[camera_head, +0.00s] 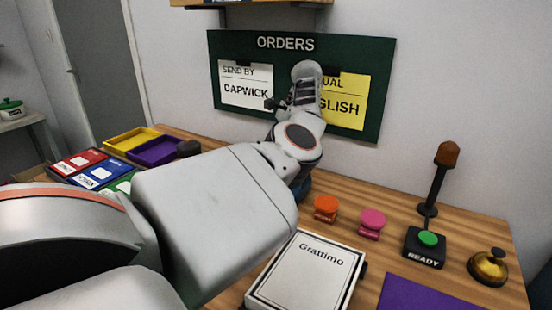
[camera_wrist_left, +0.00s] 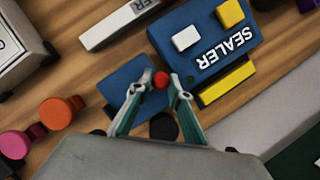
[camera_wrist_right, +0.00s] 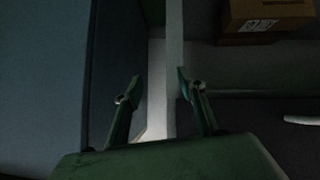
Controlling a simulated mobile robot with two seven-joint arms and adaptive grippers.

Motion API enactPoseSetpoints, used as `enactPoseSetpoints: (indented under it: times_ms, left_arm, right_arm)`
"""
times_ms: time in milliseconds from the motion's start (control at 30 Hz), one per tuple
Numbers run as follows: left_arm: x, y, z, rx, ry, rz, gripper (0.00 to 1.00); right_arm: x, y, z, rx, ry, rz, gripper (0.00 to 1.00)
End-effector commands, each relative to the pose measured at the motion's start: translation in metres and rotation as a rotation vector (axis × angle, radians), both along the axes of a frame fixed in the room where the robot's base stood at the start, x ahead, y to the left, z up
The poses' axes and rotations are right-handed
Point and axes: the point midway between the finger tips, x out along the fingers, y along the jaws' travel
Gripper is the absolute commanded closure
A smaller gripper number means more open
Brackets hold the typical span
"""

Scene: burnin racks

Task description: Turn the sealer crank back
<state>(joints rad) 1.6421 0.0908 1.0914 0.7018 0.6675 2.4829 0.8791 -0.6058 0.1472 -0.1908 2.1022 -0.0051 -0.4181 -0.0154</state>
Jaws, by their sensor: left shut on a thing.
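The sealer (camera_wrist_left: 207,38) is a blue box in the left wrist view, with a white button, a yellow button and a yellow strip along one edge. The crank's round red knob (camera_wrist_left: 160,80) is between the fingertips of my left gripper (camera_wrist_left: 160,88), which is shut on it. The knob sits over a blue plate (camera_wrist_left: 122,76) beside the sealer box. The crank's arm cannot be made out. In the head view my left arm hides the sealer and the gripper. My right gripper (camera_wrist_right: 158,79) is open and empty, away from the sealer.
Yellow (camera_head: 131,140) and purple trays are at left. The orders board (camera_head: 290,70) hangs behind.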

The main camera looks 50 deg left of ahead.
Motion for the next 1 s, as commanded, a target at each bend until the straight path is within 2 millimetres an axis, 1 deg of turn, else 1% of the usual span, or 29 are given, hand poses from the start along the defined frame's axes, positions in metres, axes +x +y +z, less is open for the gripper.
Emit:
enactPoseSetpoints:
  times_ms: [367, 400, 433, 667, 800, 867, 967, 1000]
  left_arm:
    - [-0.001, 0.000, -0.002, 0.000, 0.002, 0.007, 1.00]
    - [-0.001, 0.000, -0.002, 0.000, 0.002, 0.007, 0.72]
    - [-0.001, 0.000, -0.002, 0.000, 0.002, 0.007, 0.64]
    - [-0.001, 0.000, -0.001, 0.000, 0.001, 0.004, 0.64]
    - [0.000, 0.000, 0.001, 0.001, 0.001, 0.004, 0.64]
    - [0.000, 0.000, 0.005, -0.001, -0.001, 0.004, 0.64]
    - [0.000, 0.000, 0.018, 0.000, -0.002, 0.005, 0.64]
    - [0.000, 0.000, 0.025, 0.000, -0.003, 0.005, 0.64]
  right_arm:
    - [0.004, 0.000, 0.001, -0.001, -0.006, 0.002, 0.60]
    - [0.004, 0.000, 0.000, 0.000, -0.006, 0.003, 0.60]
    - [0.004, 0.000, 0.000, -0.001, -0.005, 0.003, 0.60]
    - [0.003, 0.001, -0.001, 0.000, -0.003, 0.002, 0.60]
    - [-0.003, 0.002, -0.004, 0.005, 0.009, -0.001, 0.60]
    - [-0.003, 0.002, -0.004, 0.004, 0.008, -0.001, 0.60]
    - [-0.002, 0.002, -0.003, 0.003, 0.005, -0.001, 0.60]
    - [-0.001, 0.002, -0.003, 0.003, 0.005, -0.001, 0.60]
